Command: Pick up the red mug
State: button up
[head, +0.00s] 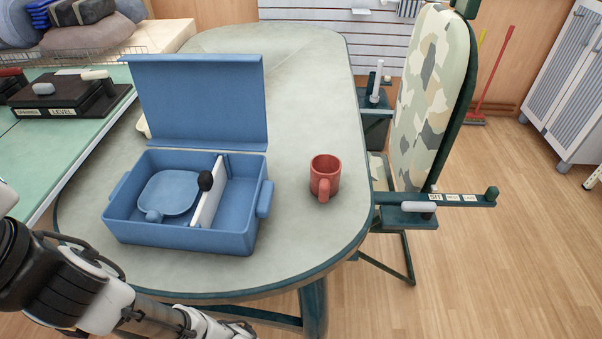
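The red mug (325,177) stands upright on the table, right of the blue box, near the table's right edge. Its handle faces the front of the picture. Nothing touches it. My arm reaches in from the lower left, low and in front of the table. The end of my arm runs to the bottom edge of the picture, and my gripper's fingers do not show.
A blue box (180,236) with its lid raised stands on the pale table (305,85). It holds a blue dish (168,190), a white divider (208,195) and a dark knob. A camouflage-patterned chair (420,95) stands close on the right. Table surface around the mug is clear.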

aim_at(325, 168)
jog(key=u, duration=1.3)
jog(key=l+u, duration=0.15)
jog(key=l, duration=0.3)
jog(key=k+l+u, duration=0.15)
jog(key=l, duration=0.25)
jog(key=k+l, duration=0.1)
jog(key=l, duration=0.35)
jog(key=k+l, duration=0.1)
jog(key=l, duration=0.3)
jog(key=k+l, duration=0.1)
jog(key=l, duration=0.35)
